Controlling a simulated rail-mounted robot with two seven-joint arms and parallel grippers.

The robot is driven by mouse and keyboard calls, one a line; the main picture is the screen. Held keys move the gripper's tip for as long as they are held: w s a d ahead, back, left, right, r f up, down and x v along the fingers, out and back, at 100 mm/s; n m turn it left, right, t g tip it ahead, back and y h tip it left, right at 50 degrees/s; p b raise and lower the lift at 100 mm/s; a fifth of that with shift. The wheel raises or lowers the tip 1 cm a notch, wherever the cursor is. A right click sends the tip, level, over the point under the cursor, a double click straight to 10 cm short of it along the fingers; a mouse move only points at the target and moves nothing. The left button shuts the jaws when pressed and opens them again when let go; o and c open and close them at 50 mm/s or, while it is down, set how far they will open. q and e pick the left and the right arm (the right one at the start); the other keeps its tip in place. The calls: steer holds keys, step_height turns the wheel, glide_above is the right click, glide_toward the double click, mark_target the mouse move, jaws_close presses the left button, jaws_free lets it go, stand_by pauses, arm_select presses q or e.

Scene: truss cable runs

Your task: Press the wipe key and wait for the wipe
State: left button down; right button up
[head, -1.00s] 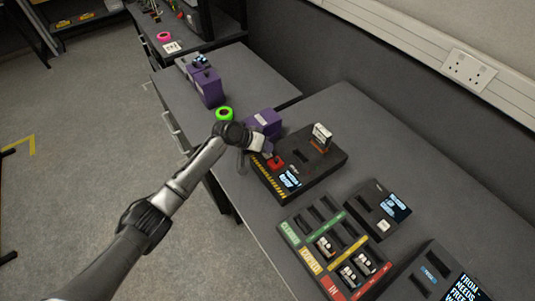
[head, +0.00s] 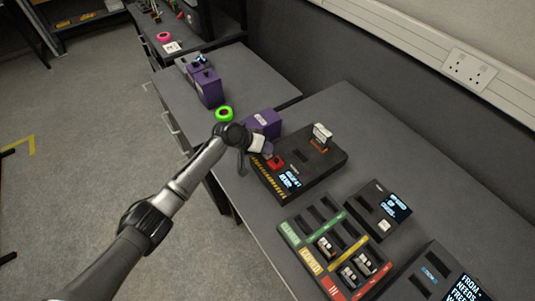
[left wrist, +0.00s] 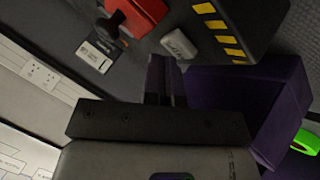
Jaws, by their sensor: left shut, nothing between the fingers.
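A black device (head: 325,163) with a yellow-and-black striped edge stands on the bench. It has a red block (head: 275,162), a small lit display (head: 289,180) and an upright white-labelled cartridge (head: 322,133) in a slot. In the left wrist view the red block (left wrist: 140,14) carries a black knob. A small pale grey key (left wrist: 180,44) sits between it and the stripes. My right gripper is out of view.
A purple box (head: 263,122) stands right beside my left gripper. A green ring (head: 224,114) and another purple box (head: 208,87) are farther back. A coloured tray (head: 290,232) holding several cartridges and a smaller black device (head: 378,207) are in front.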

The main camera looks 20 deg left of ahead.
arm_select(q)
steer(key=shift+f, duration=0.3)
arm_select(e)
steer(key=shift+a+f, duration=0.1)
arm_select(q)
steer(key=shift+r, duration=0.2)
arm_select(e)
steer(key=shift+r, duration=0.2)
arm_select(q)
steer(key=shift+r+p, duration=0.75)
steer(key=shift+p, duration=0.1)
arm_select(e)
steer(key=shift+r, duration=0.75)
arm_select(q)
steer(key=shift+r+p, duration=0.8)
steer(key=shift+r, duration=0.05)
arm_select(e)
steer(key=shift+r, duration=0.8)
arm_select(q)
step_height(320, 180, up, 3)
steer(key=p, duration=0.3)
steer(key=shift+r, duration=0.2)
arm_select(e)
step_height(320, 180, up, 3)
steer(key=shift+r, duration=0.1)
